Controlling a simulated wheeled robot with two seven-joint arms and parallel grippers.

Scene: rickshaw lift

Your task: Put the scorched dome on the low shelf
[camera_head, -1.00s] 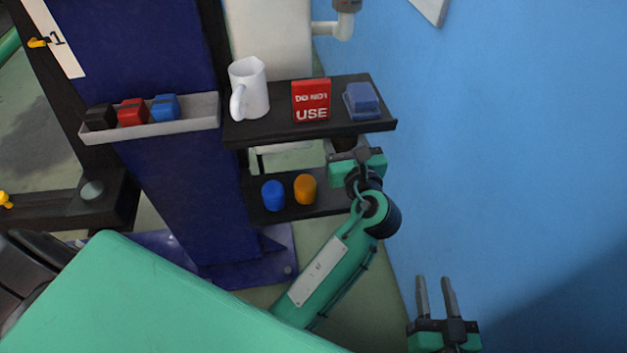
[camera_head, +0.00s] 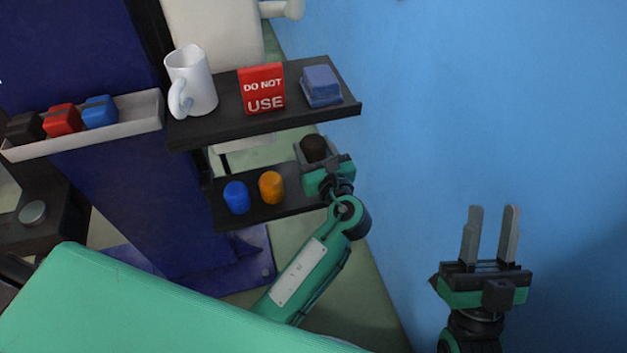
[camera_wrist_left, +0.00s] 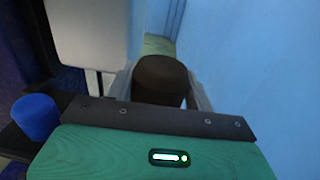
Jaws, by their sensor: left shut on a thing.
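The scorched dome is a dark brown rounded piece (camera_head: 314,148), between the fingers of my left gripper (camera_head: 312,150) at the right end of the low shelf (camera_head: 285,211). It also shows in the left wrist view (camera_wrist_left: 160,78), with a finger on each side of it. My left gripper is shut on it. I cannot tell whether its underside touches the shelf. A blue dome (camera_head: 236,197) and an orange dome (camera_head: 271,187) stand on the low shelf to the left. My right gripper (camera_head: 490,215) is open and empty in front of the blue wall.
An upper shelf (camera_head: 215,130) above holds a white mug (camera_head: 191,82), a red "DO NOT USE" sign (camera_head: 262,89) and blue stacked pads (camera_head: 321,85). A grey tray (camera_head: 90,130) holds several blocks. The blue wall (camera_head: 480,110) is close on the right.

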